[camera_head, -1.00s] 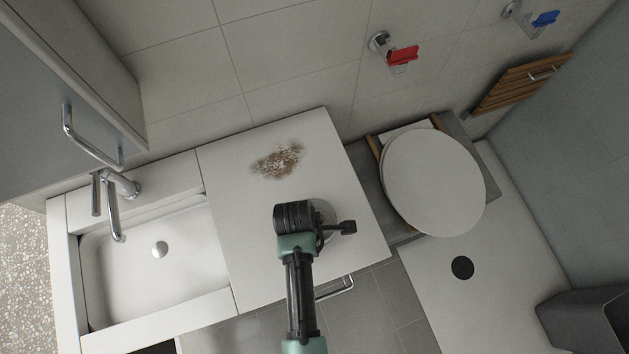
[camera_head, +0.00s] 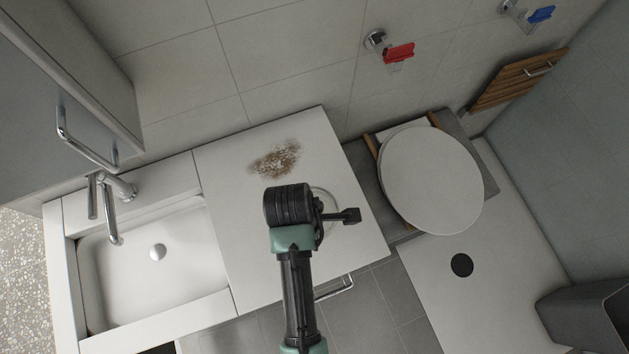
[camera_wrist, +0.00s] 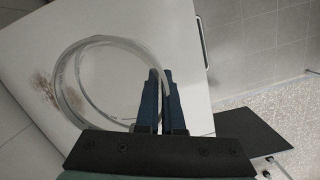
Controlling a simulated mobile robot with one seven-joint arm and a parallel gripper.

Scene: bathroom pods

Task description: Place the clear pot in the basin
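The clear pot (camera_head: 333,204) is a round, see-through vessel, mostly hidden behind my wrist in the head view. In the wrist view its ring-shaped wall (camera_wrist: 62,88) shows clearly, with the white counter visible through it. My gripper (camera_wrist: 158,75) has its two dark fingers close together on the right side of the pot's wall, with the wall between them.
A chrome faucet (camera_head: 114,190) reaches over the basin's left back side. A wall cabinet (camera_head: 70,70) hangs above it at upper left. A brown stain (camera_head: 274,159) marks the counter (camera_head: 235,220). The toilet lid (camera_head: 432,180) is at the right.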

